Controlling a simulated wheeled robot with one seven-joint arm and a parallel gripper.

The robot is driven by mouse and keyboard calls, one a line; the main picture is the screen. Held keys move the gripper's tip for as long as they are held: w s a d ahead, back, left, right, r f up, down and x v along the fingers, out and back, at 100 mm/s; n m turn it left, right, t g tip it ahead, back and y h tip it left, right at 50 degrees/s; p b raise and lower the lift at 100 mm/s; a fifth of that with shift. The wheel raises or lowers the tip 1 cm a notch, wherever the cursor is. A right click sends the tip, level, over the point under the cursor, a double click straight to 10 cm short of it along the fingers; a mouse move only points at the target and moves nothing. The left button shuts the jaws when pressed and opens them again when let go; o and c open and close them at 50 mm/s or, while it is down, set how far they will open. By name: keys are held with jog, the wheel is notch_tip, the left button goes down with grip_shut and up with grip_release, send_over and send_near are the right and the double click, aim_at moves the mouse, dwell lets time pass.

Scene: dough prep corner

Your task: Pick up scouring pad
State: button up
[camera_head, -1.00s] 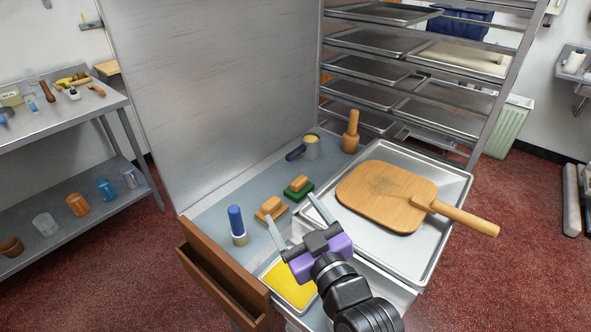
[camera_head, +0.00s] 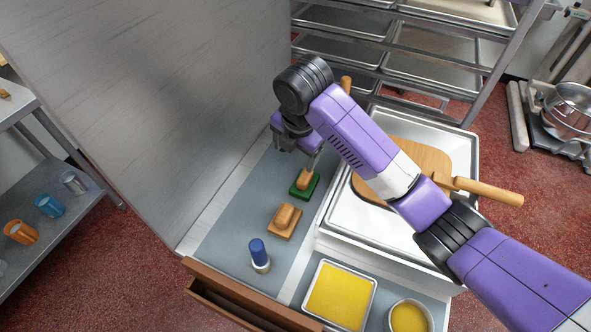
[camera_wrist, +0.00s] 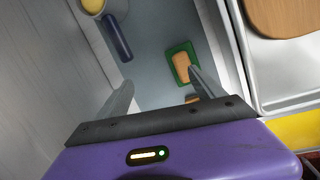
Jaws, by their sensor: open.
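The scouring pad appears to be the green pad (camera_head: 299,192) with a tan block (camera_head: 305,178) on top, lying flat on the grey-blue counter. The green pad also shows in the wrist view (camera_wrist: 172,66), just beyond the right fingertip and right of the middle of the jaws. My gripper (camera_head: 297,155) is open and empty above the counter, slightly behind the pad in the head view. In the wrist view the two fingers (camera_wrist: 160,80) stand wide apart with bare counter between them. The exact height above the pad is hard to tell.
A similar tan block on a brown base (camera_head: 285,222) and a blue-topped cylinder (camera_head: 258,254) stand nearer. A tray (camera_head: 345,225) with a wooden board (camera_head: 430,160) stands right. A metal panel (camera_head: 150,90) rises left. A pot with a blue handle (camera_wrist: 117,38) stands close by.

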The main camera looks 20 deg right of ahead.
aim_at(305, 176)
jog(key=s, duration=0.1)
jog(key=s+d+n+g, duration=0.1)
jog(key=s+f+n+g, duration=0.1)
jog(key=shift+s+d+h, duration=0.2)
jog(key=shift+d+h, duration=0.1)
jog(key=shift+f, duration=0.1)
notch_tip(305, 176, down, 2)
jog(key=shift+w+f+n+b, duration=0.15)
jog(key=shift+f+n+b, duration=0.15)
jog(key=shift+b, duration=0.4)
jog(key=shift+w+d+f+p, duration=0.15)
jog(key=shift+f+p, duration=0.15)
jog(key=shift+f, duration=0.5)
jog(key=shift+w+f+p, duration=0.2)
jog(key=shift+f+p, duration=0.05)
jog(key=shift+f, duration=0.6)
jog(key=shift+w+d+f+p, duration=0.15)
jog(key=shift+f+p, duration=0.15)
jog(key=shift+f, duration=0.5)
jog(key=shift+a, duration=0.1)
jog(key=c, duration=1.5)
notch_tip(305, 176, up, 20)
jog(key=p, duration=0.3)
